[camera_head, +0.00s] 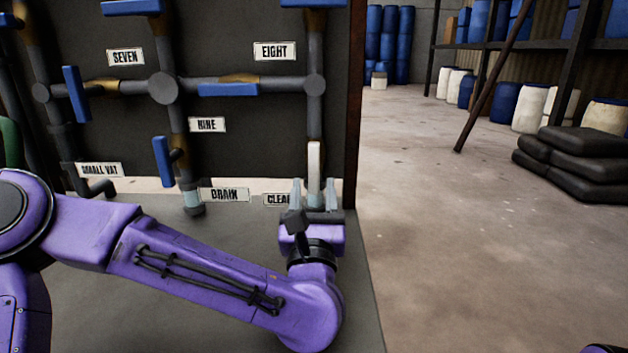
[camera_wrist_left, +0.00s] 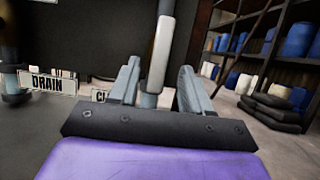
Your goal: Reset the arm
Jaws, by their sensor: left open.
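My left arm is purple and reaches in from the left in the head view. Its gripper (camera_head: 313,196) is open in front of the pipe panel, low at the right. A white upright handle (camera_head: 314,160) on the right-hand pipe shows between the two grey fingers. In the left wrist view the white handle (camera_wrist_left: 161,55) rises between the open fingers (camera_wrist_left: 158,92). I cannot tell whether a finger touches it. The "CLEAR"-like label (camera_head: 278,200) is partly hidden by the gripper. My right gripper is not in view.
The dark panel (camera_head: 230,135) carries pipes with blue handles (camera_head: 228,89) and labels such as EIGHT, NINE and DRAIN. A grey ledge (camera_head: 200,245) lies below it. Open floor (camera_head: 450,230) is to the right, with stacked dark sacks (camera_head: 580,160) and shelved barrels beyond.

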